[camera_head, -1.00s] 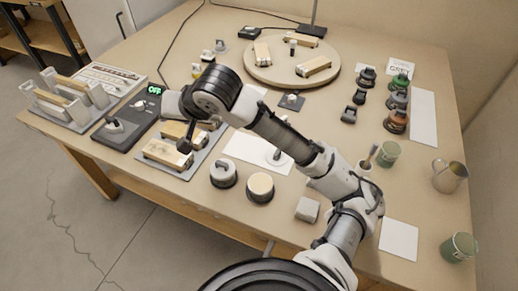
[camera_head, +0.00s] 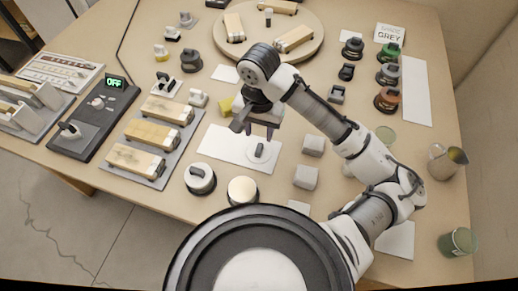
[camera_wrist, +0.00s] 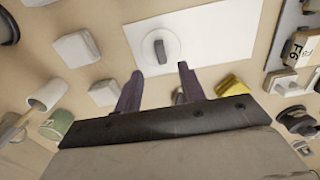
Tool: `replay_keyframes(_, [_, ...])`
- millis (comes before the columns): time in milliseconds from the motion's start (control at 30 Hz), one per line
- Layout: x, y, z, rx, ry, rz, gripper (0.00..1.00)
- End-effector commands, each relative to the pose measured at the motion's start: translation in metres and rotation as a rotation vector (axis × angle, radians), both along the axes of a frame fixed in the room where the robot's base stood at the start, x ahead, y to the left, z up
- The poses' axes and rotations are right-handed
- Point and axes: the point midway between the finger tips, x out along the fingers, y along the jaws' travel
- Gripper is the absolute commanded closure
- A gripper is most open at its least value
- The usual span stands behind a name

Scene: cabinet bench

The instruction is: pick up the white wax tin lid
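The white wax tin lid (camera_head: 261,154) appears to be the white round lid with a grey upright grip, lying flat on a white sheet (camera_head: 222,144). In the wrist view the lid (camera_wrist: 151,54) lies just beyond my fingertips, with its grip at the centre. My gripper (camera_head: 260,130) is above the sheet's far side, apart from the lid. In the wrist view my gripper (camera_wrist: 159,78) is open and empty, its two dark fingers spread. A round tin with a cream top (camera_head: 243,189) stands nearer the bench's front edge.
A white tin with a dark grip (camera_head: 200,179) stands left of the cream-topped tin. Grey-white blocks (camera_head: 306,176) sit right of the sheet. A yellow block (camera_head: 226,106) lies beside my gripper. A rack of wooden-topped blocks (camera_head: 148,133) is at left.

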Motion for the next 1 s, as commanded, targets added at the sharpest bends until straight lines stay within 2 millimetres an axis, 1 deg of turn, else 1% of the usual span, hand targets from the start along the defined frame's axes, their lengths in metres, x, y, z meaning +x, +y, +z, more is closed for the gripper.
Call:
replay_keyframes(33, [0.000,0.000,-0.009,0.002,0.002,-0.002,0.60])
replay_keyframes(100, [0.000,0.000,-0.018,0.000,0.001,-0.002,0.60])
replay_keyframes(367, [0.001,-0.001,-0.035,-0.001,0.000,-0.001,0.60])
replay_keyframes(633, [0.002,-0.001,-0.072,0.000,-0.001,0.000,0.60])
replay_keyframes(733, [0.003,-0.001,-0.078,0.000,-0.002,0.000,0.60])
replay_keyframes(933, [0.003,0.000,-0.079,0.000,-0.002,0.001,0.60])
replay_keyframes(967, [0.003,0.000,-0.079,0.000,-0.002,0.001,0.63])
replay_keyframes(1000, [0.003,0.000,-0.079,0.000,-0.002,0.001,0.68])
